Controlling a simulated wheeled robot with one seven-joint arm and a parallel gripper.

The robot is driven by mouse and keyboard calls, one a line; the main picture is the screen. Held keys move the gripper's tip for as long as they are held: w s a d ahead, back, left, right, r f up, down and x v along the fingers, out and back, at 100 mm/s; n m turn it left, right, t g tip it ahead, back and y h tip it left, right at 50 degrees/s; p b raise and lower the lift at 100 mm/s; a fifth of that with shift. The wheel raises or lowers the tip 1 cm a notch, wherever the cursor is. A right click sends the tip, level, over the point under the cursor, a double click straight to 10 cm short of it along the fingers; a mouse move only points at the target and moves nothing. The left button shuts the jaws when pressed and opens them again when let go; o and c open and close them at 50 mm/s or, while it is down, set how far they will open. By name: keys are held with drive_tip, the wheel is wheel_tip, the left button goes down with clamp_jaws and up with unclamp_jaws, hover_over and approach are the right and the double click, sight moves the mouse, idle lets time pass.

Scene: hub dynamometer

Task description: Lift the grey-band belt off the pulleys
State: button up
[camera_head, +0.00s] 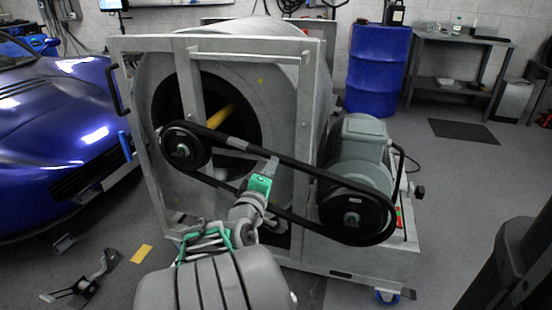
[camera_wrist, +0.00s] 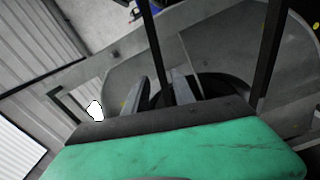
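The black belt (camera_head: 300,176) runs around the small upper-left pulley (camera_head: 184,146) and the large lower-right pulley (camera_head: 350,214). Its grey band (camera_head: 237,143) shows on the upper run, left of my gripper. My gripper (camera_head: 272,163), with a green body, is in front of the belt, its tips close to the upper run between the pulleys. In the wrist view, my two grey fingers (camera_wrist: 160,78) stand apart. A dark belt run (camera_wrist: 152,38) passes at the gap between them; I cannot tell whether they touch it. Another dark run (camera_wrist: 268,55) is to the right.
A grey frame (camera_head: 305,110) and a large drum stand behind the belt. The grey motor (camera_head: 360,145) sits behind the large pulley. A blue car (camera_head: 60,135) is at left, a blue barrel (camera_head: 377,70) and a bench (camera_head: 462,42) at the back. Floor at right is mostly clear.

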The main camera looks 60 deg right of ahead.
sight(278, 156)
drive_tip(key=shift+w+d+p, duration=0.2)
drive_tip(key=shift+d, duration=0.95)
drive_tip(key=shift+w+d+p, duration=0.15)
drive_tip(key=shift+d+p, duration=0.1)
drive_tip(key=shift+d, duration=0.85)
drive_tip(key=shift+w+d+p, duration=0.2)
drive_tip(key=shift+d, duration=0.95)
drive_tip(key=shift+c, duration=0.5)
clamp_jaws()
drive_tip(key=shift+w, duration=0.1)
drive_tip(key=shift+w+a+r, duration=0.1)
drive_tip(key=shift+w+r, duration=0.25)
drive_tip(key=shift+a, duration=0.15)
drive_tip(key=shift+s+a, duration=0.15)
drive_tip(key=shift+a, duration=0.6)
